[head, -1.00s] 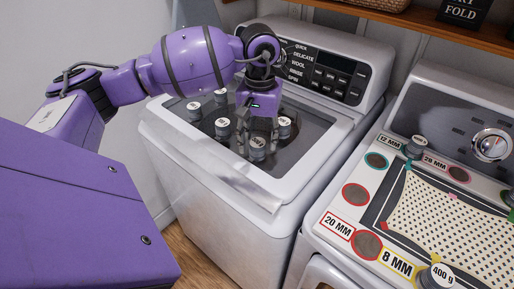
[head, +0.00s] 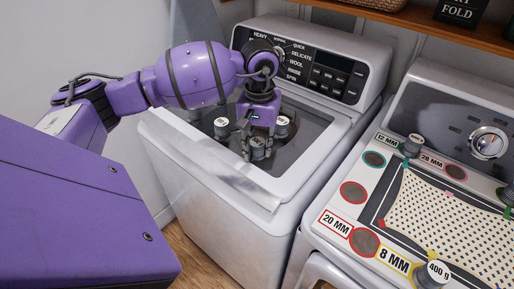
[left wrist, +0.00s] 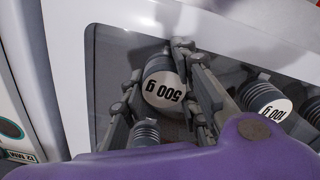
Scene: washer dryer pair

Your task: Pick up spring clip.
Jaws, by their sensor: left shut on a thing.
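My left gripper (head: 257,148) points down over the glass lid of the washer. In the left wrist view its fingers (left wrist: 165,92) are shut around a grey ribbed cylinder weight marked 500 g (left wrist: 165,88). The weight's pale top also shows between the fingers in the head view (head: 258,142). I cannot tell whether it is clear of the lid. I cannot pick out a spring clip for certain; small coloured pieces, such as a red one (head: 381,224) and a yellow one (head: 432,254), sit at the edges of the perforated sheet (head: 440,222). My right gripper is not in view.
Other weights stand close by on the washer lid (head: 300,152), one marked 100 g (left wrist: 270,107). The dryer on the right carries labelled round spots (head: 353,192), a weight (head: 413,145) and a 400 g weight (head: 436,272). The washer's control panel (head: 320,68) rises behind my gripper.

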